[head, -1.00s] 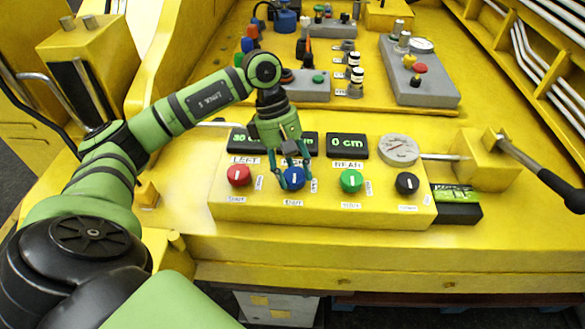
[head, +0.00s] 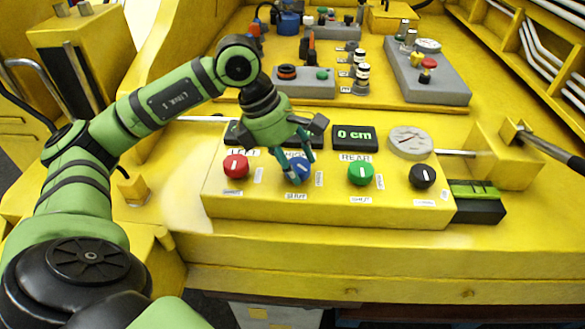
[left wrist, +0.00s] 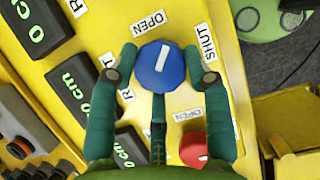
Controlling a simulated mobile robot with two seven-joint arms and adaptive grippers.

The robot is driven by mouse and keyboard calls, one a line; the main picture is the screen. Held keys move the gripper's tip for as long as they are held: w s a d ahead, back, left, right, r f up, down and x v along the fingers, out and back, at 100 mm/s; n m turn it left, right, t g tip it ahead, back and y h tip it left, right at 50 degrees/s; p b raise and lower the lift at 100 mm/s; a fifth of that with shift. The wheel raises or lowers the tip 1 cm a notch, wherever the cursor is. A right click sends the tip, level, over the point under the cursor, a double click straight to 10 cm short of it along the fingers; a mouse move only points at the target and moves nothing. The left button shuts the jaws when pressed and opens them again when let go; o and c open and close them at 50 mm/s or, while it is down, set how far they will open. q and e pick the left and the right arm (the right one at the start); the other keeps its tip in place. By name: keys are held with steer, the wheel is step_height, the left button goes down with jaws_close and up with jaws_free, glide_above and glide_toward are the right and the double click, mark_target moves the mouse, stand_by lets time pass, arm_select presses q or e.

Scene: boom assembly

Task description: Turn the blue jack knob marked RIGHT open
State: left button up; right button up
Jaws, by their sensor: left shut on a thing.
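The blue knob (head: 299,173) is on the yellow control box, between the red knob (head: 236,166) and the green knob (head: 361,173). My left gripper (head: 297,170) reaches down over it, tilted, and partly hides it and its name label. My right gripper is not in view.
A black knob (head: 422,176) and a round gauge (head: 410,142) are at the box's right. Green-digit displays (head: 355,138) stand behind the knobs. A grey control block (head: 428,75) is farther back. The yellow ledge in front of the box is clear.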

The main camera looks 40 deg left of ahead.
arm_select(q)
steer(key=n, duration=0.1)
steer(key=n+b, duration=0.1)
steer(key=n, duration=0.1)
steer(key=n+t+y+b, duration=0.1)
steer(key=shift+s+d+f, duration=0.1)
steer(key=shift+d, duration=0.2)
steer(key=n+y+b, duration=0.1)
steer(key=n, duration=0.2)
steer(key=shift+n+t, duration=0.4)
steer(key=shift+r+n+y, duration=0.25)
steer(key=shift+n+y, duration=0.05)
steer(key=shift+r+n, duration=0.1)
steer(key=shift+n, duration=0.2)
steer(key=o, duration=1.1)
steer(key=shift+o, duration=0.2)
steer(key=shift+w+d, duration=0.1)
steer(key=shift+w, duration=0.1)
steer(key=shift+s, duration=0.1)
